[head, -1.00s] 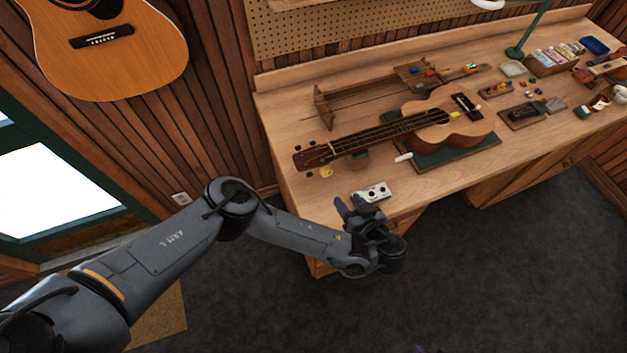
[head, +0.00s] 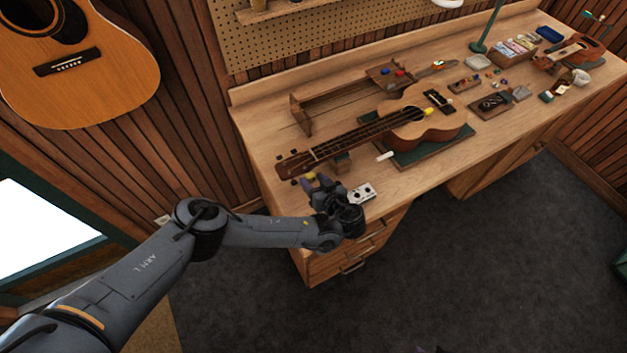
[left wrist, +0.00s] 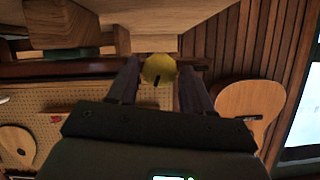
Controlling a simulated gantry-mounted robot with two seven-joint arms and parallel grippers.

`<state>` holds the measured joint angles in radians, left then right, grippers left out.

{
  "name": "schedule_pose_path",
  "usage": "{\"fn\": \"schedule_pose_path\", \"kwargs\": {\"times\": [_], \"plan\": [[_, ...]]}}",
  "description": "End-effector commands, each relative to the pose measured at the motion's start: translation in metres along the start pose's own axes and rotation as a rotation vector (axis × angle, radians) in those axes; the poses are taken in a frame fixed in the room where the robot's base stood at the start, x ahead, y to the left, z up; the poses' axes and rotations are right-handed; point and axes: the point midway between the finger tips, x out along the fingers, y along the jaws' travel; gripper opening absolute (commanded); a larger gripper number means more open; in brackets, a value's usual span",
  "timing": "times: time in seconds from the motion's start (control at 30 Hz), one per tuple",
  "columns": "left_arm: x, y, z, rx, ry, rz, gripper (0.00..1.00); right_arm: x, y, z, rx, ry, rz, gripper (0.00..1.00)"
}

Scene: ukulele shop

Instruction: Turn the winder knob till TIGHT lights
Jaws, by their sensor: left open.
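The yellow winder knob (head: 311,177) sits by the ukulele's (head: 432,127) headstock, at the front left of the bench. In the left wrist view the round yellow knob (left wrist: 158,66) shows between my two fingertips, with a dark mark on its face. My left gripper (head: 320,187) is open at the knob, with gaps on both sides of it; I cannot tell how deep the fingers reach. A small white box (head: 363,193) with dark round spots lies right of the gripper; I cannot make out a lit TIGHT sign. A dark sliver at the bottom edge may be my right gripper.
The ukulele lies on a green mat (head: 440,149) on the wooden bench. A wooden frame (head: 301,116) stands behind its neck. A white stick (head: 385,156) lies near the mat. Small parts and a green lamp (head: 480,46) are farther right. A guitar hangs on the left wall.

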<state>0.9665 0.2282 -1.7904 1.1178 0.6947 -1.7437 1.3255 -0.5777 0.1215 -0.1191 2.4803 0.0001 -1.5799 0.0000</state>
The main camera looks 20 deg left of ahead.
Motion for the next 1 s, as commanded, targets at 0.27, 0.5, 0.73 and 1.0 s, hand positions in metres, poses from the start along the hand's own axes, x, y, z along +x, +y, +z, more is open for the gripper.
{"fn": "schedule_pose_path", "kwargs": {"times": [0.27,0.5,0.73,1.0], "plan": [[0.0054,-0.0003,0.0001,0.001,0.0,-0.001,0.5,0.0003,-0.0019,0.0007,0.005,-0.002,-0.005,0.43],[0.0051,-0.0003,0.0,0.001,0.0,-0.001,0.32,0.0004,-0.0021,0.0011,0.005,-0.002,-0.006,0.43],[0.0049,-0.0003,-0.0001,0.002,0.0,-0.001,0.09,0.0003,-0.0016,0.0012,0.002,-0.003,-0.004,0.43],[0.0041,0.0005,-0.0017,0.058,-0.003,-0.025,0.09,-0.0044,0.0002,0.0002,-0.005,-0.004,0.001,0.43]]}}
